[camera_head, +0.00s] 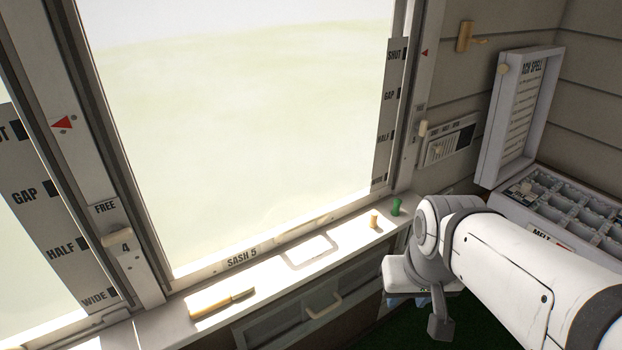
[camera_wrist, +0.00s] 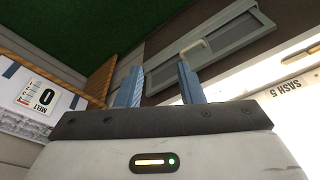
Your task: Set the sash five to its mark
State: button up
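Sash five is the large bright window in the middle of the head view, with its "SASH 5" label (camera_head: 242,257) on the bottom rail. A grey scale strip (camera_head: 388,115) at its right side reads SHUT, GAP, HALF and WIDE from top down. A red pointer (camera_head: 425,52) on the right frame is about level with SHUT. A pale knob (camera_head: 422,128) sits lower on that frame, under a small, unclear label. My gripper (camera_head: 424,299) is right of the sill, its fingers mostly hidden there. In the wrist view, my gripper's blue fingers (camera_wrist: 160,86) stand apart with nothing between them.
The sill holds a yellow-handled tool (camera_head: 220,302), a wooden peg (camera_head: 374,220) and a green peg (camera_head: 396,205). A drawer handle (camera_head: 322,305) projects below. An open compartment case (camera_head: 565,207) stands right. Sash four's pointer (camera_head: 63,123) is left.

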jog(key=w+f+n+t+h+b, duration=0.1)
jog(key=w+f+n+t+b, duration=0.4)
jog(key=w, duration=0.5)
jog(key=n+t+y+b, duration=0.5)
jog(key=n+y+b, duration=0.4)
jog(key=n, duration=1.1)
send_near(309, 223)
jog(key=p+x, duration=0.1)
jog(key=x, duration=0.3)
jog(key=shift+y, duration=0.4)
jog(key=x, duration=0.7)
jog(key=shift+c, duration=0.4)
grip_shut()
jog(key=shift+d, duration=0.1)
